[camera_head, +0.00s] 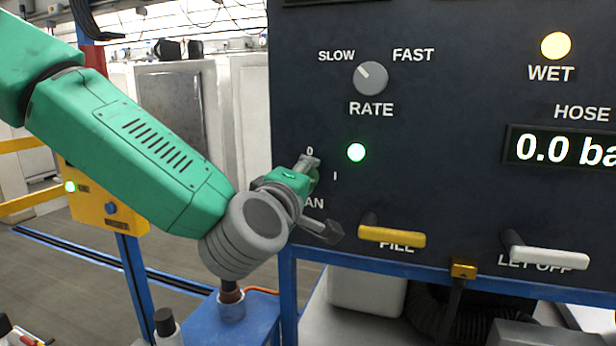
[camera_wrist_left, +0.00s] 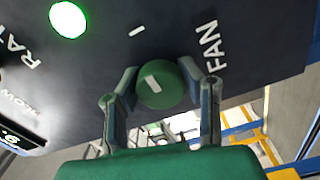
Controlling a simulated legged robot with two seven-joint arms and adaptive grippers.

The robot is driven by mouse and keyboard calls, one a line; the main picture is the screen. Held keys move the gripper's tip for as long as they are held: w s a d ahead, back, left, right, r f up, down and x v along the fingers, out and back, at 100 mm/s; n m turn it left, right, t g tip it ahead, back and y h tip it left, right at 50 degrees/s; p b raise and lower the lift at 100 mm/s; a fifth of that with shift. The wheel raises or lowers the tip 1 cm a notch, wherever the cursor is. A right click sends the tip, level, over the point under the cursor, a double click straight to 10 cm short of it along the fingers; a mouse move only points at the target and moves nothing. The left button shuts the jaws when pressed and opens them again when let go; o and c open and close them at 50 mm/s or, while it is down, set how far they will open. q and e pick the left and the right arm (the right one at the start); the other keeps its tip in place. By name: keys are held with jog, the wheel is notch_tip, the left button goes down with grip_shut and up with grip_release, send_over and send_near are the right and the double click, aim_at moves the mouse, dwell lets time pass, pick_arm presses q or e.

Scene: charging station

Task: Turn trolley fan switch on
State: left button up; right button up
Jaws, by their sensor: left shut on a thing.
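The fan switch is a round green knob (camera_wrist_left: 160,92) with a short white mark, on the dark panel beside the word FAN in the left wrist view. My left gripper (camera_wrist_left: 160,74) has a finger on each side of the knob and is shut on it. The "I" label shows beyond the knob; I cannot tell which label the white mark points to. In the head view my left gripper (camera_head: 313,188) is at the panel's left edge, between the 0 and I labels and FAN, hiding most of the knob. My right gripper is not in view.
The panel (camera_head: 430,130) also carries a grey RATE knob (camera_head: 370,78), a lit green lamp (camera_head: 356,152), a yellow FILL lever (camera_head: 392,232) and a white LET OFF lever (camera_head: 545,256). A yellow box (camera_head: 98,195) on a blue post stands behind my left arm.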

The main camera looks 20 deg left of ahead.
pick_arm(q)
jog(key=shift+s+f, duration=0.1)
jog(key=shift+f, duration=0.35)
jog(key=o, duration=1.2)
jog(key=shift+r, duration=0.2)
jog(key=shift+s+r, duration=0.1)
jog(key=shift+s, duration=0.05)
jog(key=s, duration=0.7)
jog(key=shift+a, duration=0.2)
